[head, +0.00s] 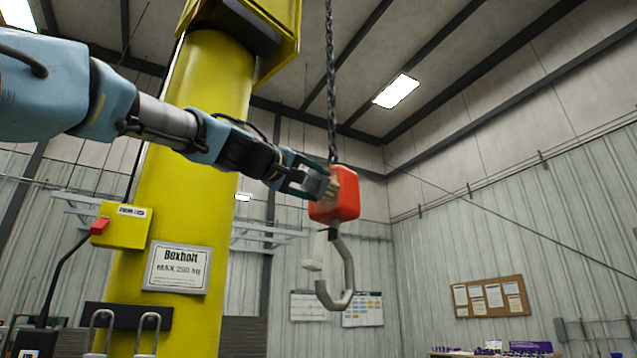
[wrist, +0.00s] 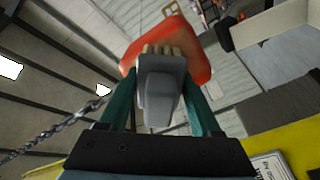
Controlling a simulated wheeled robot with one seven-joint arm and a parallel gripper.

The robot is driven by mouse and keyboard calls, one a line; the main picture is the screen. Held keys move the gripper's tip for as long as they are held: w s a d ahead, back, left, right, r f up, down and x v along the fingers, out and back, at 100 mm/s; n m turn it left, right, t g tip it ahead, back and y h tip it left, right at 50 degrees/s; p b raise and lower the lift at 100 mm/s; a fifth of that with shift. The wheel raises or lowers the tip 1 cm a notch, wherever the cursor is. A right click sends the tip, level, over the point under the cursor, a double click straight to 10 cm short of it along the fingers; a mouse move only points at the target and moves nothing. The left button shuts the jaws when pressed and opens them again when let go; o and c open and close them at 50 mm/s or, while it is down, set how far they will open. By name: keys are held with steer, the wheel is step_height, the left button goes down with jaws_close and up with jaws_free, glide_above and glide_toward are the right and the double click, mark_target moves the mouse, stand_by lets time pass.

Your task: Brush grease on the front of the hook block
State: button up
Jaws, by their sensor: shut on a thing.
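The red hook block (head: 346,196) hangs on a chain (head: 331,90) right of the yellow column, with a grey hook (head: 343,275) below it. My gripper (head: 318,182) is at the block's upper left side in the head view. In the wrist view my gripper (wrist: 160,100) is shut on a grey brush (wrist: 158,85). The brush's pale bristles (wrist: 160,49) overlap the red block (wrist: 195,48) and seem to touch it. The bristles hide part of the block's face. I cannot make out any grease on it.
The yellow column (head: 200,120) with a load sign (head: 177,268) and a yellow switch box (head: 122,225) stands left of the block. A cork board (head: 490,297) is on the far wall. Air around the hook's right side is free.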

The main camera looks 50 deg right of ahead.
steer(key=w+r+p, duration=0.2)
steer(key=w, duration=0.5)
steer(key=shift+d+r, duration=0.25)
stand_by(1.0)
steer(key=shift+s+f, duration=0.1)
steer(key=shift+s, duration=0.05)
steer(key=shift+s+a+b, duration=0.1)
steer(key=shift+s+b, duration=0.4)
steer(key=shift+s, duration=1.2)
steer(key=shift+s, duration=0.15)
steer(key=shift+s+a+b, duration=0.15)
steer(key=shift+s+b, duration=0.05)
steer(key=shift+s, duration=1.5)
steer(key=shift+s+a+b, duration=0.1)
steer(key=shift+s+b, duration=0.05)
steer(key=shift+s, duration=1.5)
